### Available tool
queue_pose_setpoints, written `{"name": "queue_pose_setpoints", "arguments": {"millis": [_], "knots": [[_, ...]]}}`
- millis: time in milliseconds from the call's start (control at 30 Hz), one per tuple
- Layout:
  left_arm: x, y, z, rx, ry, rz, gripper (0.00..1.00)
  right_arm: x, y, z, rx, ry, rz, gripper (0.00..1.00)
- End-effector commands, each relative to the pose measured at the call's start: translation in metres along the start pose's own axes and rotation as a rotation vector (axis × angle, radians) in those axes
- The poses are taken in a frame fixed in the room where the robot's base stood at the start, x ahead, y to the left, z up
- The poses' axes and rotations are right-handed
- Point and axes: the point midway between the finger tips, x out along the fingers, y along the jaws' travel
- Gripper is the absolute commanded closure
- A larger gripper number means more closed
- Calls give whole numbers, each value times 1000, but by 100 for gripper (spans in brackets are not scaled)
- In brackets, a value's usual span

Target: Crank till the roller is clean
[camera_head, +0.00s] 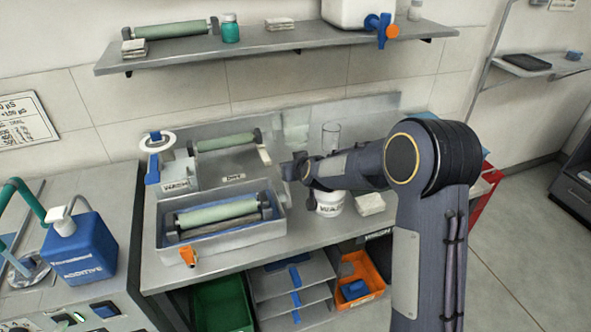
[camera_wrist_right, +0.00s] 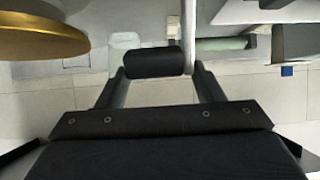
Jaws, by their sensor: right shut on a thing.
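A pale green roller (camera_head: 225,142) sits between dark end mounts in the upper ink unit, at the back of the bench. A light lever-like piece (camera_head: 264,154) stands at its right end. My right gripper (camera_head: 288,169) is just right of this unit. In the right wrist view, its two fingers are shut on a black cylindrical crank handle (camera_wrist_right: 152,62). A pale bar (camera_wrist_right: 188,35) runs beside the handle, and a green roller (camera_wrist_right: 225,43) shows behind it. The grip hides the handle in the head view. How clean the roller is cannot be told. My left gripper is not in view.
A second green roller (camera_head: 217,211) lies in a grey tray (camera_head: 272,233) in front. A white labelled tub (camera_head: 329,204), a clear cylinder (camera_head: 331,136) and folded white cloths (camera_head: 369,204) stand near my right arm. A blue additive can (camera_head: 82,248) is at left. A shelf (camera_head: 260,42) hangs above.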

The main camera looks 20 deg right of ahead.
Motion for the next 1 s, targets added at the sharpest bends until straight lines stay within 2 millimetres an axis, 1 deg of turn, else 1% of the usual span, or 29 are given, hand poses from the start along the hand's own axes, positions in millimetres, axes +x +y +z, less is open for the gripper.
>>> {"name": "queue_pose_setpoints", "arguments": {"millis": [33,133,300,400,933,967,1000], "knots": [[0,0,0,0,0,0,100,2,10,-9,1,19,21,80],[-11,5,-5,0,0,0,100,4,10,-12,2,-8,20,80],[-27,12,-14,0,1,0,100,8,10,-12,2,-68,20,80],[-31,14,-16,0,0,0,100,10,10,-10,2,-90,21,80],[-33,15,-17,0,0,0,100,12,11,-8,2,-107,21,80],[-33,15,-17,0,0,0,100,12,11,-8,2,-107,21,35],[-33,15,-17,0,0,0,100,12,11,-8,2,-108,21,30]]}}
